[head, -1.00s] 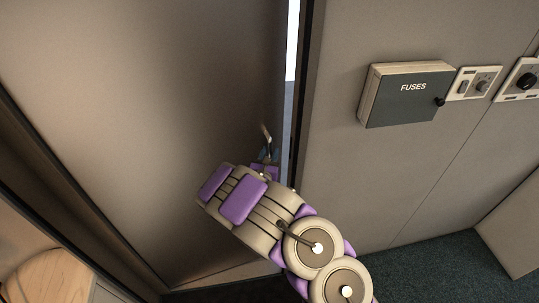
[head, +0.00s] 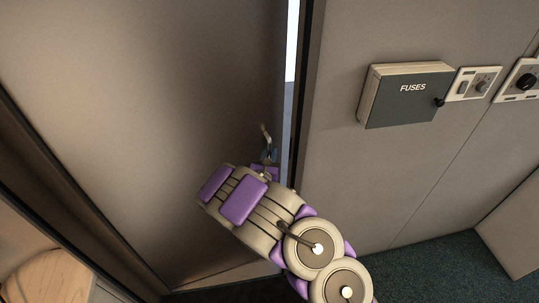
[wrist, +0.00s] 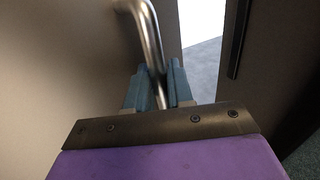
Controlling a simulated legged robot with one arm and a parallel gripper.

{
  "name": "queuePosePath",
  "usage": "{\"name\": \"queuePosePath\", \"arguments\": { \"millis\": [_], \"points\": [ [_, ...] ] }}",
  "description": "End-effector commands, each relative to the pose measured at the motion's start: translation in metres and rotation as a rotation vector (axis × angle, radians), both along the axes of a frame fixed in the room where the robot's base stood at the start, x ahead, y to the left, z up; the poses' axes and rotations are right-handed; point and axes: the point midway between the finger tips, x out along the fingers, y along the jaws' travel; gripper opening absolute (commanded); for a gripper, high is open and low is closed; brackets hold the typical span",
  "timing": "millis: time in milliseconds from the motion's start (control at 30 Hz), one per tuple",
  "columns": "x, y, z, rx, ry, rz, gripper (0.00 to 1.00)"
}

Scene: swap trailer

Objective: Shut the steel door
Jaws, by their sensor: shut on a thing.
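The steel door (head: 170,90) fills the left of the head view. It stands slightly ajar, with a narrow bright gap between its right edge and the frame (head: 306,80). A bent metal handle (head: 265,132) sits near that edge. It also shows in the wrist view (wrist: 146,35), as a curved bar running down between the fingers. My gripper (wrist: 155,82) is shut on the handle, one blue finger on each side of it. In the head view my gripper (head: 268,155) is partly hidden by my purple and beige wrist.
On the wall right of the frame are a grey fuse box (head: 407,95) marked FUSES and switch panels (head: 474,83). Dark carpet (head: 420,262) covers the floor below. A round wooden object (head: 38,278) is at bottom left.

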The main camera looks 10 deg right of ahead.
Motion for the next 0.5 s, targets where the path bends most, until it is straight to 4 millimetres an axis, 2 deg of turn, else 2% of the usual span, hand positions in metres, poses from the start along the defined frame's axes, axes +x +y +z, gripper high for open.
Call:
{"name": "queuePosePath", "arguments": {
  "millis": [167,500],
  "points": [
    [-0.011,0.003,-0.001,0.0,0.008,-0.011,0.0],
    [-0.083,0.008,-0.003,-0.001,0.017,-0.118,0.0]
  ]
}}
